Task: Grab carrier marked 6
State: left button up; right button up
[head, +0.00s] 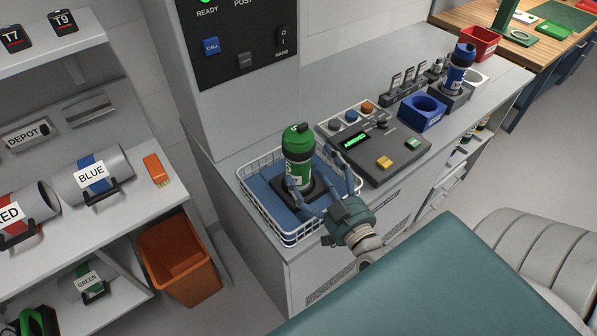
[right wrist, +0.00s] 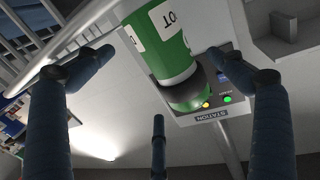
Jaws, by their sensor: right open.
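My left gripper is not in view.
A control console (head: 372,146) with buttons sits right of the basket. A blue cup-shaped holder (head: 422,112) and a small rack (head: 402,90) stand farther right. Shelves with labelled tubes and an orange bin (head: 178,262) are at left. The basket's wire rim surrounds the carrier.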

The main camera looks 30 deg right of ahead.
aim_at(308, 162)
jog(key=w+p, duration=0.1)
jog(key=w, duration=0.3)
jog(key=shift+r, duration=0.1)
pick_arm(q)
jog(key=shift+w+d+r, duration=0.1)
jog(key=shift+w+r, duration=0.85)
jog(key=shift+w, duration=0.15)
pick_arm(e)
jog(key=shift+s, duration=0.1)
jog(key=c, duration=0.7)
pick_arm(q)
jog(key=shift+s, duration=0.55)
pick_arm(e)
jog(key=c, duration=1.1)
